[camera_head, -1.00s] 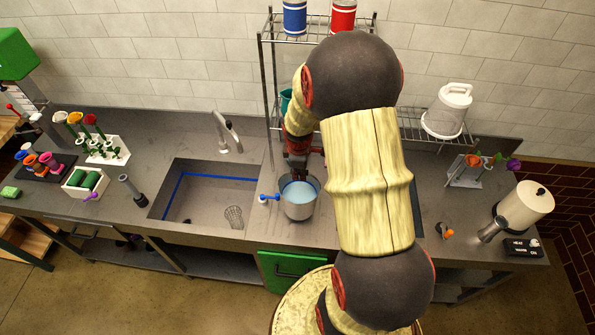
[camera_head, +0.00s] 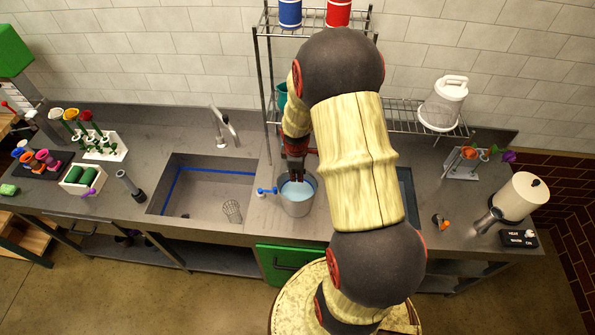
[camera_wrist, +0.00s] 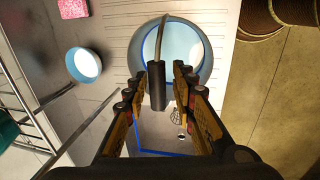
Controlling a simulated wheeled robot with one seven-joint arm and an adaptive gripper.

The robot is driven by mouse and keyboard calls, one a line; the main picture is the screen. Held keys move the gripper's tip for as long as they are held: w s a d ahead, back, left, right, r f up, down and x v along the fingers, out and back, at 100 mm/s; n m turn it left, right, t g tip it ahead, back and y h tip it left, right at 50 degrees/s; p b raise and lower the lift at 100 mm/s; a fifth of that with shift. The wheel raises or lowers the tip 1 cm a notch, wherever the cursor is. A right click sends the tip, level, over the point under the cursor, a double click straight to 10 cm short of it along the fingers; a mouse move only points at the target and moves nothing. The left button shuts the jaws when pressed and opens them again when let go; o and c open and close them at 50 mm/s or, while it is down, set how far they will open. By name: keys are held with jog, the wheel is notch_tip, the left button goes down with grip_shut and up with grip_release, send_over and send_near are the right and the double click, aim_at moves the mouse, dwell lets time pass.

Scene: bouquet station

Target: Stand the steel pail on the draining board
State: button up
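The steel pail (camera_head: 297,207) stands upright near the counter's front edge, right of the sink, with pale blue liquid inside. In the wrist view the pail (camera_wrist: 137,66) shows from above, over a pale ribbed surface that looks like the draining board (camera_wrist: 111,50). Its wire bail with a dark grip (camera_wrist: 157,86) rises toward my gripper. My gripper (camera_head: 294,176) is above the pail's back rim. In the wrist view the fingers of my gripper (camera_wrist: 164,80) are apart, one on each side of the grip, with gaps visible. The pail's base is hidden from the wrist view.
The sink (camera_head: 200,200) lies further left. A wire rack (camera_head: 258,80) stands behind. A round cup with pale contents (camera_wrist: 85,65) and a pink block (camera_wrist: 73,8) are on the counter behind the pail.

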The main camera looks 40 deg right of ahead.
jog(key=shift+o, duration=0.4)
jog(key=shift+r, duration=0.2)
jog(key=a+r+m+t, duration=0.1)
jog(key=a+r, duration=0.2)
jog(key=r, duration=0.6)
jog(key=a+r+m, duration=0.1)
jog(key=a+r, duration=0.3)
jog(key=r, duration=0.5)
jog(key=s+a+r+m+t, duration=0.1)
jog(key=s+a+r+m, duration=0.2)
jog(key=s+a+r, duration=0.4)
jog(key=s+a+r+m+t+y, duration=0.1)
jog(key=s+a+r+m+t, duration=0.1)
jog(key=s+a+r, duration=0.5)
jog(key=a+r+m, duration=0.1)
jog(key=a, duration=0.4)
jog(key=shift+s+a+y+b, duration=0.3)
jog(key=shift+s+b, duration=0.05)
notch_tip(320, 180, down, 25)
jog(key=b, duration=2.4)
jog(key=shift+r+b, duration=0.15)
jog(key=shift+b, duration=0.25)
